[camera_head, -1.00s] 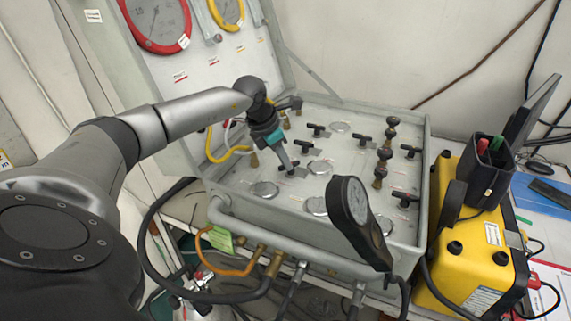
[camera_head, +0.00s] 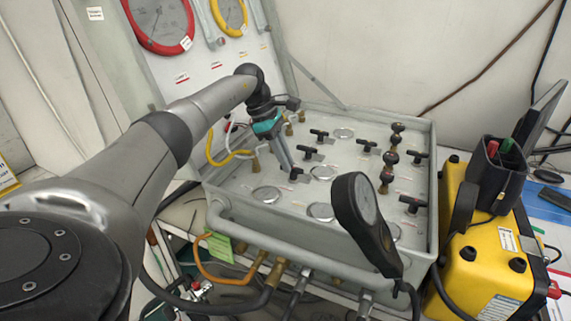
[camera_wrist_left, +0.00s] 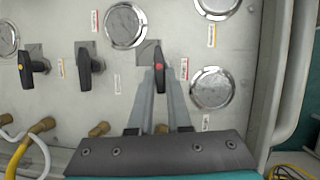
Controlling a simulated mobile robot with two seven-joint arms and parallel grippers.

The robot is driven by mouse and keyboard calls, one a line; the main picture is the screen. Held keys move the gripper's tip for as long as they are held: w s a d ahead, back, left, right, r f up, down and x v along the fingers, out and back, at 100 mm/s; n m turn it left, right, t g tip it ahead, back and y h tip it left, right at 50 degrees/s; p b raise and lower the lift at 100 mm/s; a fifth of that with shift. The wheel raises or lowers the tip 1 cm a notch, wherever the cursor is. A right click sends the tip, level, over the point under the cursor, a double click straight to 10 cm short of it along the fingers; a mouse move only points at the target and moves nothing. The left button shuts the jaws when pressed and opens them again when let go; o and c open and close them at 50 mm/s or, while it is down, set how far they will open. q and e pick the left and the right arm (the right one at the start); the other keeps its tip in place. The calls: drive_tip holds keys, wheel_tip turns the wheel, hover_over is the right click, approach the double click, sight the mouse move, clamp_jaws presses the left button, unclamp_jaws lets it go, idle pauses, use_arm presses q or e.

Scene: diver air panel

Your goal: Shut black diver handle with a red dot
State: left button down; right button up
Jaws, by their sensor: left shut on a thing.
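The black handle with a red dot (camera_wrist_left: 160,67) stands on the grey valve panel (camera_wrist_left: 58,112), its long side running up and down in the left wrist view. My left gripper (camera_wrist_left: 160,82) is shut on it, one finger on each side. In the head view my left gripper (camera_head: 291,168) reaches down to the panel, and only a dark end of the handle (camera_head: 297,173) shows beside the fingertips. Its lower part is hidden between the fingers. My right gripper is not in view.
Other black handles stand close by, one (camera_wrist_left: 84,68) left of the held one. Round gauges (camera_wrist_left: 125,25) lie around it. A yellow case (camera_head: 478,245) stands to the right.

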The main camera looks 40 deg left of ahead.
use_arm(q)
drive_tip(key=shift+w+a+m, duration=0.1)
drive_tip(key=shift+m, duration=0.4)
drive_tip(key=c, duration=0.9)
unclamp_jaws()
drive_tip(key=shift+o, duration=0.2)
drive_tip(key=p+v, duration=0.3)
drive_tip(key=v, duration=1.2)
drive_tip(key=shift+w+r+p, duration=0.15)
drive_tip(key=shift+r+p, duration=0.05)
drive_tip(key=shift+p, duration=0.1)
drive_tip(key=shift+a, duration=0.1)
